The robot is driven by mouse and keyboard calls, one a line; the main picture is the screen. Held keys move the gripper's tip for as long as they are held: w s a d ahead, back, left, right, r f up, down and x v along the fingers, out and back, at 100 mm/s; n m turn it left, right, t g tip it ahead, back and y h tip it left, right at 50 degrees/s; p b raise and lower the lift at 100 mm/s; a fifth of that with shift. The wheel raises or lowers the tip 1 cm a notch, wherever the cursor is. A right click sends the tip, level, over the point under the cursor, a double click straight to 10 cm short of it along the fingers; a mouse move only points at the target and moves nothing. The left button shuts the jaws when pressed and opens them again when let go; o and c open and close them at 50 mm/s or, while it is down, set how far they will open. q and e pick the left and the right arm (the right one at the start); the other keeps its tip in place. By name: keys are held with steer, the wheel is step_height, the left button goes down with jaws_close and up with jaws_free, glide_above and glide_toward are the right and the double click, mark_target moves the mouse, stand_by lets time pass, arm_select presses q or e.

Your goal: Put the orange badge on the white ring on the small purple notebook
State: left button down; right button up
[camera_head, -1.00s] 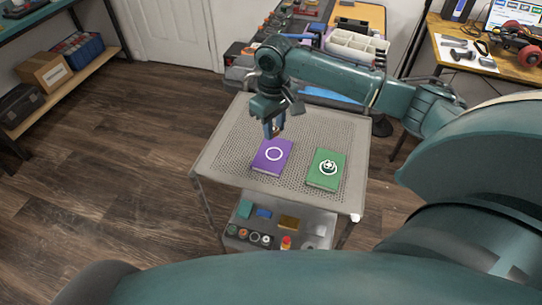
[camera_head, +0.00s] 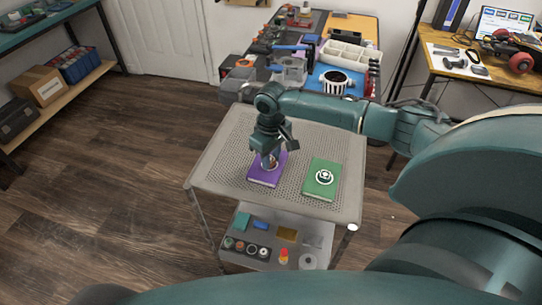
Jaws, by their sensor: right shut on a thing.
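The small purple notebook (camera_head: 264,179) lies flat on the perforated top of a grey cart. My right gripper (camera_head: 269,160) is over the notebook's upper middle, pointing down, and covers most of the white ring. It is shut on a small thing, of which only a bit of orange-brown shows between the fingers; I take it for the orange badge. Whether the badge touches the notebook is too small to tell. A green notebook (camera_head: 318,191) with a dark badge on its white ring (camera_head: 324,177) lies to the right. My left gripper is not in view.
The cart top (camera_head: 225,160) is free around the notebooks. Its lower shelf holds small boxes, several round badges and a roll of tape (camera_head: 308,261). A cluttered bench (camera_head: 350,30) stands behind, with a striped round object (camera_head: 333,83).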

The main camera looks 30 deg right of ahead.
steer(key=o, duration=0.9)
steer(key=shift+f, duration=0.1)
step_height(320, 180, up, 12)
steer(key=s+a+f+n+t+y, duration=0.1)
steer(key=s+a+f+t+y, duration=0.15)
steer(key=a+f, duration=0.5)
steer(key=s+a+f+n+t+y, duration=0.2)
steer(key=s+a+f, duration=0.25)
steer(key=a, duration=0.55)
steer(key=s+m+t, duration=0.1)
steer(key=s+t, duration=0.1)
steer(key=s, duration=0.1)
steer(key=s+t, duration=0.2)
steer(key=s, duration=0.2)
steer(key=s+m+t, duration=0.1)
steer(key=s+t, duration=0.1)
steer(key=s, duration=0.2)
steer(key=shift+s+f+m+t+p, duration=0.2)
steer(key=shift+f+m+t+p, duration=0.1)
steer(key=shift+f+t+p, duration=0.1)
